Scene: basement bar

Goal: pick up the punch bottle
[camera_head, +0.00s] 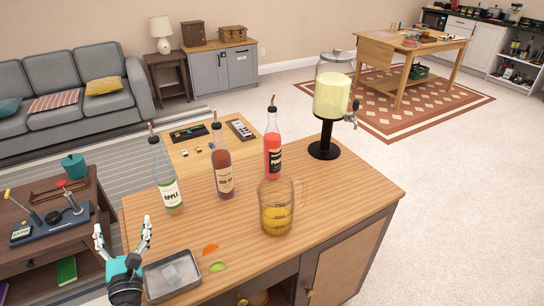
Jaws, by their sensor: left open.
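The punch bottle (273,150) is clear glass with red liquid, a dark label and a black pourer. It stands upright on the wooden bar top (345,190), behind a glass pitcher (277,215) of amber liquid that overlaps its lower part. My left gripper (123,236) is at the bar's front left corner, open, fingers pointing up and empty. It is well to the left of and nearer than the punch bottle. My right gripper is out of view.
An apple bottle (167,180) and a brown-liquid bottle (223,170) stand left of the punch bottle. A drink dispenser (325,110) stands behind right. A metal tray (172,275), an orange slice (210,249) and a lime slice (218,267) lie near my gripper. The bar's right side is clear.

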